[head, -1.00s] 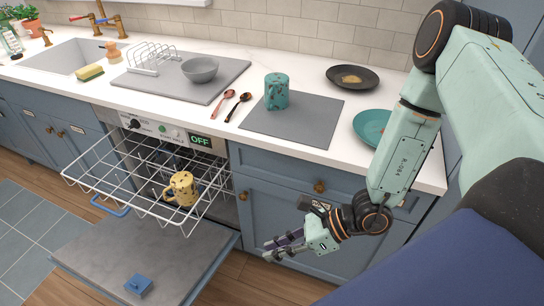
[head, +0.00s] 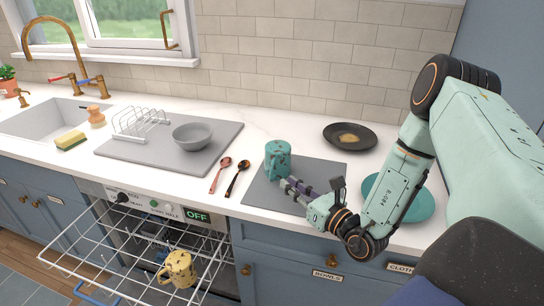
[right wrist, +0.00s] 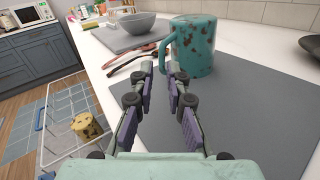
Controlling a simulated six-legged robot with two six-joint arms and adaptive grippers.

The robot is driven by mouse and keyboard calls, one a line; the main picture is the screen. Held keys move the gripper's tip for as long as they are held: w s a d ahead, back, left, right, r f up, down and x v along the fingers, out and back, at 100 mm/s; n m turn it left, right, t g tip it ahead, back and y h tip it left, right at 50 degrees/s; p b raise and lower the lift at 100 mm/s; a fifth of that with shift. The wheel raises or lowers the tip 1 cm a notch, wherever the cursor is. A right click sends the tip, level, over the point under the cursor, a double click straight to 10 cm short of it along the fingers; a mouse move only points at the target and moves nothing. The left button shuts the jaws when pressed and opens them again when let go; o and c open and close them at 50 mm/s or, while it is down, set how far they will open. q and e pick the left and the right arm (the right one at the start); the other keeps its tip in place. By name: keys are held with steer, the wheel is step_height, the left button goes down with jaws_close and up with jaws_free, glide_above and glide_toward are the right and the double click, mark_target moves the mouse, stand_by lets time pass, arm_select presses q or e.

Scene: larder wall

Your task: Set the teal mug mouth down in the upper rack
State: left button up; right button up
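My right gripper (head: 288,184) is low over the mat at the mug's near side. In the right wrist view its fingers (right wrist: 160,66) are apart with nothing between them, pointing toward the handle. The upper rack (head: 70,232) is pulled out of the dishwasher. My left gripper is not in view.
A yellow speckled mug (head: 180,269) sits in the upper rack. Two spoons (head: 238,179) lie left of the mat. A teal plate (head: 425,207) is beside my right arm, with a dark pan or plate (head: 350,136) behind. A grey bowl (head: 192,137) is farther left.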

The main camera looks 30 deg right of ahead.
mark_target(272, 170)
steer(key=shift+w+a, duration=0.15)
steer(key=shift+w, duration=0.1)
steer(key=shift+w+d, duration=0.35)
steer(key=shift+w, duration=0.8)
steer(key=w, duration=0.2)
steer(key=w+a, duration=0.1)
steer(key=w, duration=0.1)
steer(key=shift+w+a, duration=0.15)
steer(key=shift+w, duration=0.05)
steer(key=shift+d, duration=0.35)
steer(key=shift+a, duration=0.25)
jaws_close()
steer(key=shift+d, duration=0.2)
steer(key=shift+a, duration=0.1)
